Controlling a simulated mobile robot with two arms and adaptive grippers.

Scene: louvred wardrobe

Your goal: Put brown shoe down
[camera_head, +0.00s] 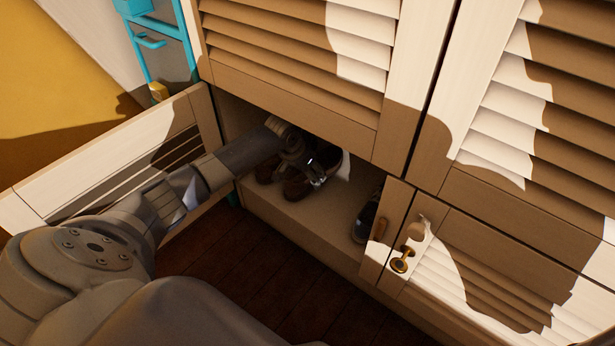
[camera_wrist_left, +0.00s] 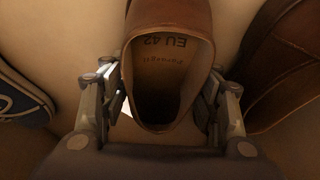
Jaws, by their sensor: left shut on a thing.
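The brown shoe (camera_head: 297,189) is inside the low compartment of the wardrobe (camera_head: 290,215). My left gripper (camera_head: 316,172) reaches in from the left and is shut on this shoe. In the left wrist view the brown shoe (camera_wrist_left: 168,25) sits between the two fingers, its opening towards the camera and "EU 42" on its insole. My left gripper (camera_wrist_left: 162,110) shows there with a finger on each side of the heel. I cannot tell whether the sole touches the compartment floor. My right gripper is not in view.
A second brown shoe (camera_wrist_left: 290,60) lies close on the right in the wrist view. A blue shoe (camera_wrist_left: 20,95) is on the left there. Another dark shoe (camera_head: 367,220) stands near the compartment's right end. An open louvred door (camera_head: 100,150) is at left; slatted doors are above.

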